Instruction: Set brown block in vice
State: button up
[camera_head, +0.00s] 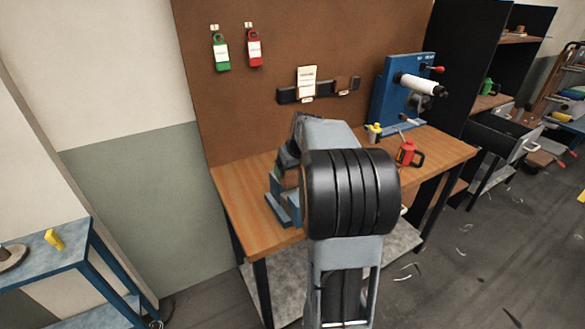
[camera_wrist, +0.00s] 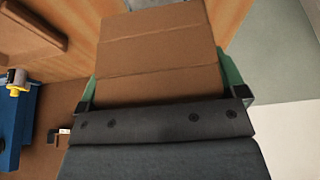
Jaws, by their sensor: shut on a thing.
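A brown block (camera_wrist: 157,45) fills the top middle of the wrist view. My gripper (camera_wrist: 160,82) is shut on it, with a green finger at each side. In the head view a blue vice (camera_head: 280,206) stands at the left end of the wooden workbench (camera_head: 240,187). My arm hides much of the vice and most of my gripper there. The block cannot be clearly made out in the head view, so I cannot tell whether it is between the vice jaws or above them.
A red oil can (camera_head: 407,154) and a small yellow-topped bottle (camera_head: 374,133) stand on the bench, right of my arm. A blue machine with a white roll (camera_head: 393,90) stands at the back right. A brown board (camera_head: 300,35) rises behind. A blue cart (camera_head: 50,262) is at left.

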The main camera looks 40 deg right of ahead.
aim_at(293, 181)
jog(key=shift+f, duration=0.25)
jog(key=shift+f+b, duration=0.7)
jog(key=shift+b, duration=0.05)
jog(key=shift+f, duration=0.2)
jog(key=shift+f+b, duration=1.55)
jog(key=shift+f, duration=0.05)
jog(key=o, duration=1.4)
jog(key=shift+r, duration=0.1)
jog(key=v, duration=1.3)
jog(key=shift+s+r, duration=0.15)
jog(key=shift+r, duration=0.25)
